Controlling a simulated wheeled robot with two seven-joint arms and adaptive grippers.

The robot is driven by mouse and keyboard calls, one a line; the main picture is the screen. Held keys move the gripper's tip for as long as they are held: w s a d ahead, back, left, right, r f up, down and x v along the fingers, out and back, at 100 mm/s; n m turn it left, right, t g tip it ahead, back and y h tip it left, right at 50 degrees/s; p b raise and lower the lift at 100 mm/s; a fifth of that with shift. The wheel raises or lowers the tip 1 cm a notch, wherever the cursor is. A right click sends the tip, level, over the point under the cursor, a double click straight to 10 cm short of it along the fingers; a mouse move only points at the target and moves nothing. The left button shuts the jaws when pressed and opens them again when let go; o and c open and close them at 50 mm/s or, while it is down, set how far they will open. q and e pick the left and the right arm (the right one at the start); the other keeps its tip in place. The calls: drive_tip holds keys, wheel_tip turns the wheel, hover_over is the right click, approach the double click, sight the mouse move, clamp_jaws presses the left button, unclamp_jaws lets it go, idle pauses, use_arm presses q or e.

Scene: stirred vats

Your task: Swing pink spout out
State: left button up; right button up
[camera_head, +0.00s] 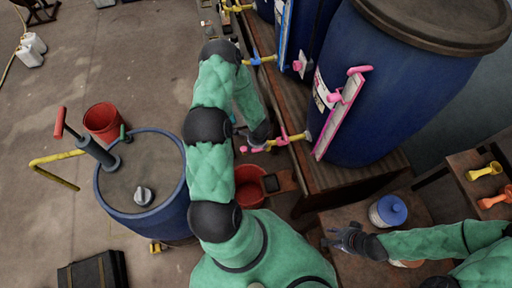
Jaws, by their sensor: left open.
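The pink spout (287,140) sticks out to the left from the low side of the nearest blue vat (388,97), beside a yellowish fitting at the vat wall. My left gripper (262,140) reaches down from the bent arm to the spout's outer part. It is open, and its fingers are partly hidden, so I cannot tell whether they touch the spout. My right gripper (335,239) is by the blue-lidded jar (388,211), at its left, with nothing seen in it. Its finger opening is too small to judge.
A wooden bench (335,177) carries the vats; a blue spout (262,60) and a yellow one (238,8) lie farther back. A red bucket (249,187) is below the pink spout. A blue drum (148,219) with a pump stands left. Open floor lies far left.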

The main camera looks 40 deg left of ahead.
use_arm(q)
drive_tip(key=shift+s+d+r, duration=0.1)
drive_tip(key=shift+d+r, duration=0.1)
drive_tip(key=shift+r, duration=1.05)
